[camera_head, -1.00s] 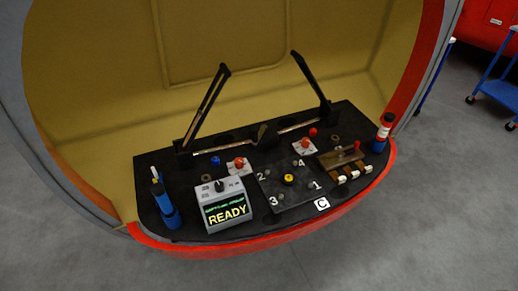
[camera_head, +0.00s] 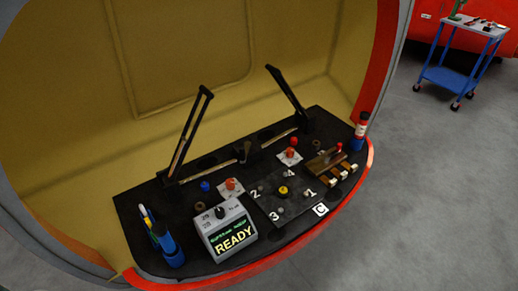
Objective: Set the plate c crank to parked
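A dark square plate (camera_head: 262,212) lies on the black console, with a white C label (camera_head: 321,209) at its front right corner. A yellow round hub (camera_head: 283,190) sits at its middle, with small grey studs and the numbers 1, 2 and 3 around it. Two long black arms, left (camera_head: 190,135) and right (camera_head: 287,92), rise from the back of the console. Neither of my grippers is in view.
A grey box with a READY screen (camera_head: 234,238), a blue pen cup (camera_head: 167,244), red knobs on white plates (camera_head: 231,184), a brown switch block (camera_head: 327,164) and a red-and-blue bottle (camera_head: 359,132) crowd the console (camera_head: 135,205). A blue trolley (camera_head: 458,78) stands beyond open floor.

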